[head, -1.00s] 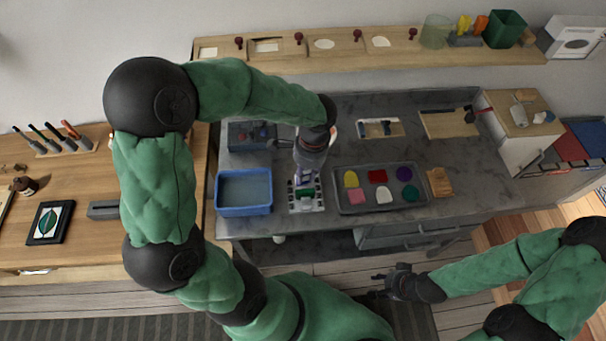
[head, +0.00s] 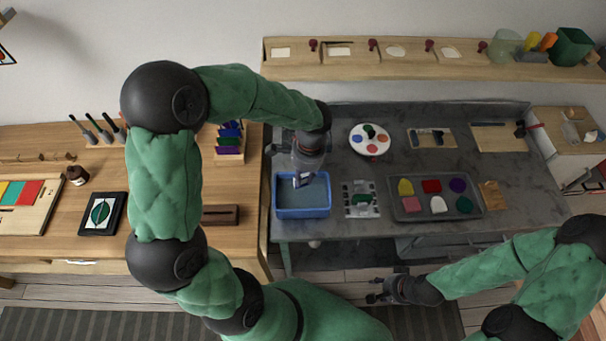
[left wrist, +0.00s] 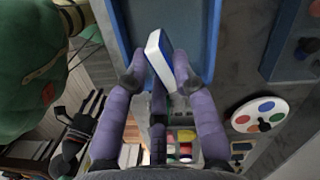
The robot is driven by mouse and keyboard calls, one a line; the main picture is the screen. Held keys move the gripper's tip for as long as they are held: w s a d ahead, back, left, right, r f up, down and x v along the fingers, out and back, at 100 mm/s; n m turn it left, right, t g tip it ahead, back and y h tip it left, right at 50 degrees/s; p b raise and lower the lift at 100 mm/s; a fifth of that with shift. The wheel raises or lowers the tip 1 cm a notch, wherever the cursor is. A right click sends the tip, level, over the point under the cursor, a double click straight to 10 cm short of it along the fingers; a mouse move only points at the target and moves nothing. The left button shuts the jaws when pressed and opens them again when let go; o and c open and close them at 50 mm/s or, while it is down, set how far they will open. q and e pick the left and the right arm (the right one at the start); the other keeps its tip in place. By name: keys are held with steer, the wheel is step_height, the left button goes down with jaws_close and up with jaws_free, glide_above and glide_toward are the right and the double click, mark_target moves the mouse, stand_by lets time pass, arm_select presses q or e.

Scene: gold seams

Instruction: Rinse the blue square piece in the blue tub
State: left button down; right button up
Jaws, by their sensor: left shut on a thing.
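The blue tub (head: 303,213) stands at the left end of the grey counter. My left gripper (head: 304,181) is over the tub, pointing down. It is shut on the blue square piece, which shows between the two purple fingers in the left wrist view (left wrist: 160,58) as a flat block with a white face and a blue face. In the head view the piece is small and partly hidden by the gripper; I cannot tell whether it touches the water. My right gripper (head: 374,290) hangs empty in front of the counter, its fingers apart.
Right of the tub are a white rack (head: 361,199) with a green piece and a grey tray (head: 436,215) of coloured pieces. A round paint palette (head: 370,140) lies behind. A wooden worktop (head: 50,240) with tools adjoins at left.

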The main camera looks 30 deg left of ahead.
arm_select(q)
steer(key=shift+f+b, duration=3.9)
steer(key=shift+f, duration=1.05)
steer(key=shift+w+d, duration=0.3)
steer(key=shift+d, duration=0.25)
steer(key=shift+s+a, duration=0.35)
steer(key=shift+a, duration=0.2)
steer(key=shift+r+p, duration=0.2)
steer(key=shift+p, duration=0.2)
steer(key=shift+r+p, duration=4.7)
steer(key=shift+r, duration=0.95)
steer(key=shift+w, duration=0.1)
